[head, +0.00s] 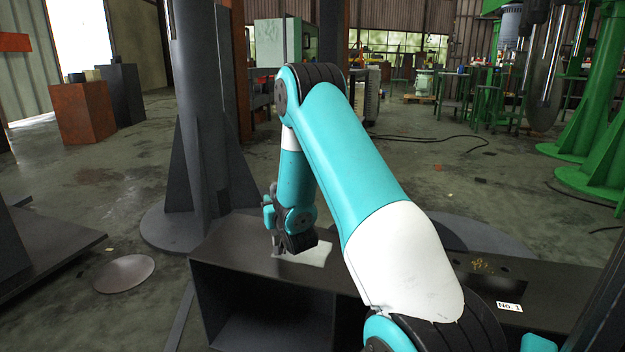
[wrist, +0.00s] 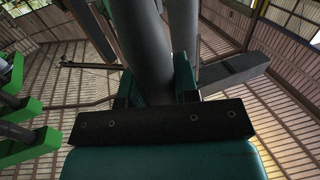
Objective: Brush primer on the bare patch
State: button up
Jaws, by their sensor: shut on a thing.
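The bare patch (head: 318,254) shows as a pale area on top of a dark metal box-like bench in the head view. My gripper (head: 272,225) is low over the patch's left part, and my wrist hides some of the patch. In the wrist view my gripper (wrist: 157,80) has a teal finger on each side of a thick dark grey rod-like thing (wrist: 150,40), and is shut on it. This looks like the brush's handle. The bristles do not show clearly, so I cannot tell whether they touch the patch.
The dark bench (head: 265,290) has an open front and a "No. 1" label (head: 509,307) at right. A grey column (head: 205,120) stands behind it. A round metal disc (head: 124,273) lies on the floor at left. Green machinery (head: 590,130) stands at right.

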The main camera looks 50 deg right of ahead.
aim_at(275, 189)
notch_tip(275, 189, up, 4)
jog(key=shift+s+d+f+p, duration=0.1)
jog(key=shift+f+p, duration=0.15)
jog(key=shift+p, duration=0.7)
jog(key=shift+r+p, duration=1.55)
jog(key=shift+r, duration=0.7)
